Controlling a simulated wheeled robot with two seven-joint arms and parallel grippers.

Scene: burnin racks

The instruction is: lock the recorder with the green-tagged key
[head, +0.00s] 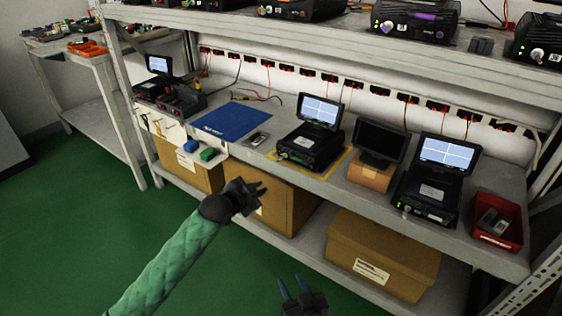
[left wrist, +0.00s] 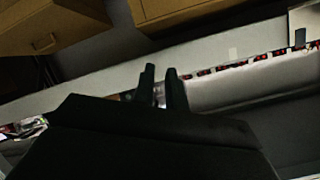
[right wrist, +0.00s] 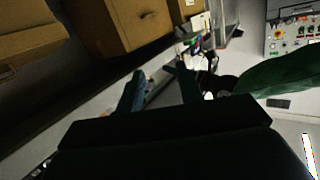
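A black recorder (head: 308,150) with a lit screen (head: 320,110) sits on a yellow-outlined patch of the bench. A second recorder (head: 428,194) with a lit screen stands further right. A small green block (head: 208,154) sits beside a blue block (head: 190,146) at the bench's front edge; I cannot tell whether a key is attached. My left gripper (head: 262,187) is in front of the bench, below the first recorder, with fingers slightly apart and nothing between them (left wrist: 161,72). My right gripper (head: 291,286) is low at the bottom, fingers apart and empty (right wrist: 160,80).
A blue mat (head: 232,121) and a small grey device (head: 257,139) lie left of the first recorder. A dark-screened monitor (head: 380,140) on a cardboard box and a red bin (head: 497,238) are to the right. Cardboard boxes (head: 383,255) fill the lower shelf. The green floor ahead is clear.

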